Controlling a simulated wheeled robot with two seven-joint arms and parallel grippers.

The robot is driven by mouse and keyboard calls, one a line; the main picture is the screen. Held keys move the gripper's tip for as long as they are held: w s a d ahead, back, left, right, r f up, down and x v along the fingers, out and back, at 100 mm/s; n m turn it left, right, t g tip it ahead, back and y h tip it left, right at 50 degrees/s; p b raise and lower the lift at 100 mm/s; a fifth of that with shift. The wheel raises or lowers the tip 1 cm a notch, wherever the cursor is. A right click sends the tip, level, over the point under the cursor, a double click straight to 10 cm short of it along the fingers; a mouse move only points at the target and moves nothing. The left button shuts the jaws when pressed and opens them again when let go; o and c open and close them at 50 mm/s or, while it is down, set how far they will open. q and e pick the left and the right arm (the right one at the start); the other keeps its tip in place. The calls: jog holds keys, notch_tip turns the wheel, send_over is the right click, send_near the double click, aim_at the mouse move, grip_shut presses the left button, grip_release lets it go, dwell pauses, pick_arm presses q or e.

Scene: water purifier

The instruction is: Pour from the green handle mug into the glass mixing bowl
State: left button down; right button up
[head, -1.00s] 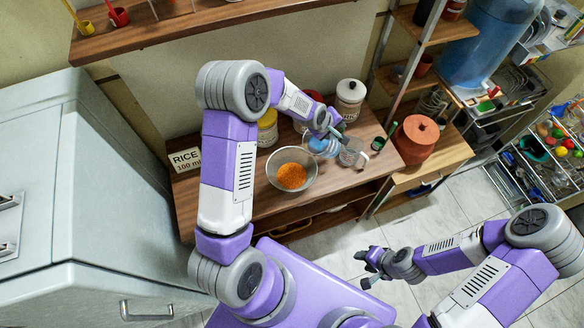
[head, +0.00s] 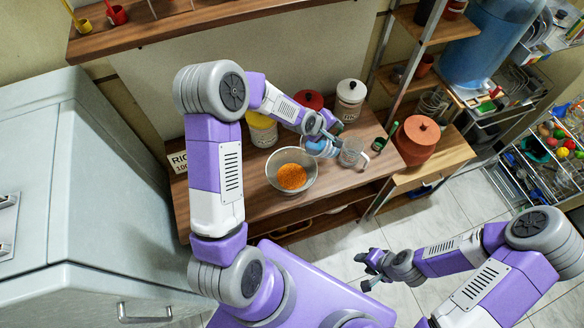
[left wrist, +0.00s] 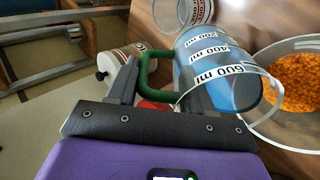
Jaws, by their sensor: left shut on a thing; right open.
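The clear mug with a green handle (left wrist: 150,75) has ml marks and blue liquid inside. It shows in the head view as a bluish shape (head: 317,148) at the bowl's upper right. My left gripper (head: 327,133) is shut on the green handle. The glass mixing bowl (head: 272,166) stands on the wooden counter and holds orange grains. In the left wrist view the mug's open rim is close beside the bowl (left wrist: 258,118). I see no stream, and the mug's exact tilt is unclear. My right gripper (head: 370,270) is open and empty, low over the floor.
A clear glass cup (head: 352,154) stands right of the mug. A yellow canister (head: 262,131), a red-lidded jar (head: 309,100) and a white canister (head: 350,97) line the back. A terracotta pot (head: 416,138) is on the right. The counter's front edge is clear.

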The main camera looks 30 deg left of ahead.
pick_arm(q)
jog(key=shift+a, duration=0.1)
jog(key=shift+s+r, duration=0.1)
jog(key=shift+s, duration=0.15)
jog(key=shift+t, duration=0.3)
jog(key=shift+a, duration=0.15)
jog(key=shift+s, duration=0.1)
jog(key=shift+b, duration=0.3)
jog(key=shift+a, duration=0.1)
